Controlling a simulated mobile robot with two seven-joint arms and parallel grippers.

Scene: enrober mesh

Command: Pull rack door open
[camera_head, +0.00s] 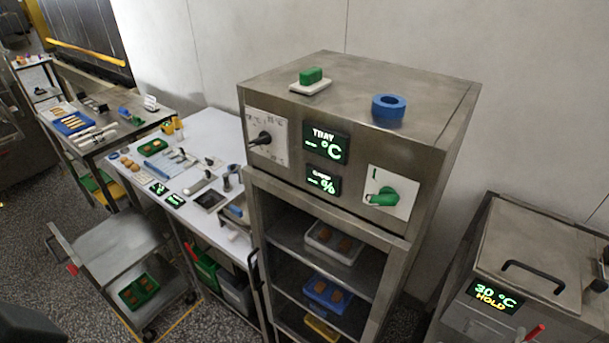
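The rack is a steel cabinet (425,125) in the middle of the view, with a control panel above its front opening. Its shelves show through the front; I cannot tell whether a clear door covers them or the door stands open. A dark vertical handle (254,270) shows at the left edge of the front. A white tray (353,257), a blue tray (318,298) and a yellow tray (318,330) sit on the shelves, the upper two holding brown pieces. Neither of my grippers is in view.
A green block (311,76) on a white base and a blue ring (388,107) lie on the cabinet top. A cluttered white table (215,130) and a steel cart (110,243) stand left. A steel machine (535,240) stands right. Speckled floor (215,318) shows in front.

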